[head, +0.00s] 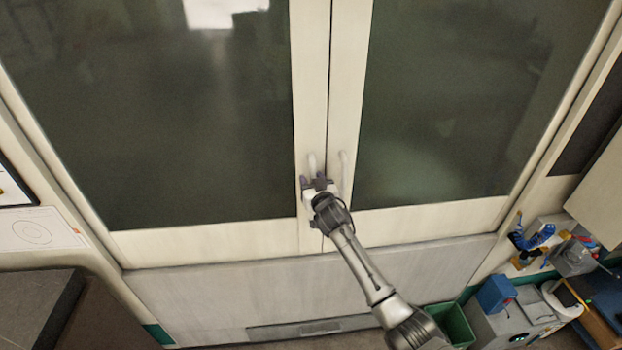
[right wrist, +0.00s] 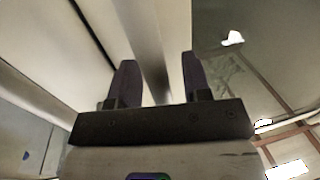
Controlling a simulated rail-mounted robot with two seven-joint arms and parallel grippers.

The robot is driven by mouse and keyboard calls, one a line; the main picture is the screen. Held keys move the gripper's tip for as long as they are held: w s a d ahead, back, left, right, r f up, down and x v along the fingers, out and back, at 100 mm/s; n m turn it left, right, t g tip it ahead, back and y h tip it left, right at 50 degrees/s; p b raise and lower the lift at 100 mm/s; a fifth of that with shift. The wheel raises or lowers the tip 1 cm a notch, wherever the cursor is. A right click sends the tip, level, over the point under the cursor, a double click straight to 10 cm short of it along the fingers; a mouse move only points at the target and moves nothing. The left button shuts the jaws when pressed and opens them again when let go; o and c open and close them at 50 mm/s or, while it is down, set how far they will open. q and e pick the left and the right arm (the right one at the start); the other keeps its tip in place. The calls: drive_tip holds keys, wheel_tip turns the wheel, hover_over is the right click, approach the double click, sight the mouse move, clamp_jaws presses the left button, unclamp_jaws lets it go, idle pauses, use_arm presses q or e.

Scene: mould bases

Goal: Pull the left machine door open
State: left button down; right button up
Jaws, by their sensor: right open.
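The left machine door (head: 205,228) is a cream frame around a large dark window, and it looks closed against the right door (head: 425,222). Its pale upright handle (head: 312,163) is near the inner edge, beside the right door's handle (head: 344,172). My right gripper (head: 317,181) is at the lower part of the left handle. In the right wrist view its two dark fingers (right wrist: 158,82) are apart, with a greyish bar (right wrist: 143,40) running up between them. I cannot tell whether they touch it. My left gripper is not in view.
A lower panel (head: 230,298) runs under the doors. A green bin (head: 452,322) and a blue box (head: 496,294) stand at the lower right. A dark-topped cabinet (head: 35,305) is at the lower left.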

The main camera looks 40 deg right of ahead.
drive_tip(key=shift+w+d, duration=0.1)
drive_tip(key=shift+w, duration=0.3)
clamp_jaws()
idle(0.4)
